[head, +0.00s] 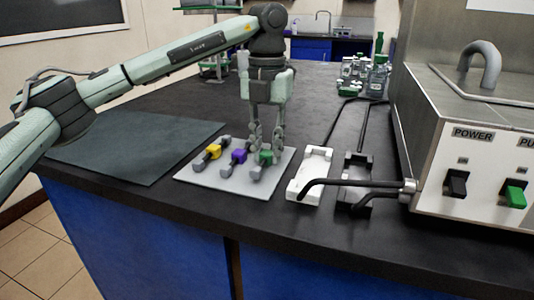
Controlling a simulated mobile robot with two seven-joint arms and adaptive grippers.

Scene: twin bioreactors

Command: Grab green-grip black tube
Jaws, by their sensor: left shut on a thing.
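The green-grip black tube (265,158) is at the right end of a row of tubes on a light grey mat. My left gripper (265,150) points straight down over it, with its fingers shut on the tube at its green grip. The tube appears to be still at the mat's surface; whether it touches the mat is hard to tell. A purple-grip tube (238,157) and a yellow-grip tube (213,152) lie to its left on the same mat. My right gripper is out of view.
The light grey mat (215,184) lies near the counter's front edge. A white holder (310,174) and a black holder (355,180) stand to its right, beside a metal machine (460,120) with switches. A dark mat (130,145) is at left. Bottles (377,77) stand behind.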

